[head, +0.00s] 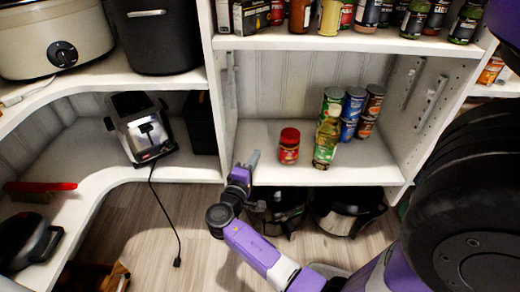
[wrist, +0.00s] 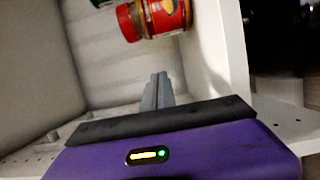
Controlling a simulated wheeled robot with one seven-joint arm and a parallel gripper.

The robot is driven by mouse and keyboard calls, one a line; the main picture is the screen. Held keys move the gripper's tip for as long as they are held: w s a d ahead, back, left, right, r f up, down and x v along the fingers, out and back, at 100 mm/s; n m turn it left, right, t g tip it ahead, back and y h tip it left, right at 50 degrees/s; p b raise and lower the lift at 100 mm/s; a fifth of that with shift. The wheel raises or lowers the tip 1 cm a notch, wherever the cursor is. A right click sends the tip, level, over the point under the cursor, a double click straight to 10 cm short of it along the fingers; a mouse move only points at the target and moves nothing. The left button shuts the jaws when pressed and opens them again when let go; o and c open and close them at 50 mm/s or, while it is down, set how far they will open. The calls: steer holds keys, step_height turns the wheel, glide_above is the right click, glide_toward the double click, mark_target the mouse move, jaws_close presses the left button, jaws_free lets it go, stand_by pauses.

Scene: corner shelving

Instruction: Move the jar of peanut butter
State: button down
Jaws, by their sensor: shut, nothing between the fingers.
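The jar of peanut butter (head: 289,146), with a red lid and a red and yellow label, stands upright near the front of the middle shelf (head: 262,172). In the wrist view the jar (wrist: 160,17) shows at the top, turned sideways by the camera's tilt and partly cut off. My gripper (head: 252,160) is at the shelf's front left, to the left of the jar and apart from it. In the wrist view my gripper (wrist: 159,78) has its grey fingers together, with nothing between them and pointing roughly toward the jar.
A bottle with a yellowish body and green label (head: 326,138) stands just right of the jar. Several stacked cans (head: 354,104) are behind it. An upper shelf (head: 330,42) holds jars and bottles. A shelf wall (head: 222,90) stands at left. Shelf space left of the jar is clear.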

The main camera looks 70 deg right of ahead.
mark_target(285, 150)
steer(key=d, duration=0.3)
steer(key=d+b, duration=0.1)
steer(key=d, duration=0.2)
steer(key=d+b, duration=0.1)
steer(key=d, duration=0.2)
steer(key=shift+s+f, duration=0.15)
steer(key=shift+s, duration=0.15)
steer(key=shift+s+d+b, duration=0.2)
steer(key=shift+d+b, duration=0.05)
steer(key=shift+b, duration=0.05)
steer(key=shift+s+a, duration=0.4)
steer(key=shift+s, duration=0.45)
steer(key=shift+s+a, duration=0.4)
steer(key=shift+s, duration=0.4)
steer(key=shift+s+a+p, duration=0.15)
steer(key=shift+s+a, duration=0.15)
steer(key=shift+s, duration=0.45)
steer(key=shift+s+a+p, duration=0.15)
steer(key=shift+s+a, duration=0.15)
steer(key=shift+s, duration=0.4)
steer(key=shift+s+a+p, duration=0.15)
steer(key=shift+s+a, duration=0.15)
steer(key=shift+s, duration=0.45)
steer(key=shift+w, duration=0.1)
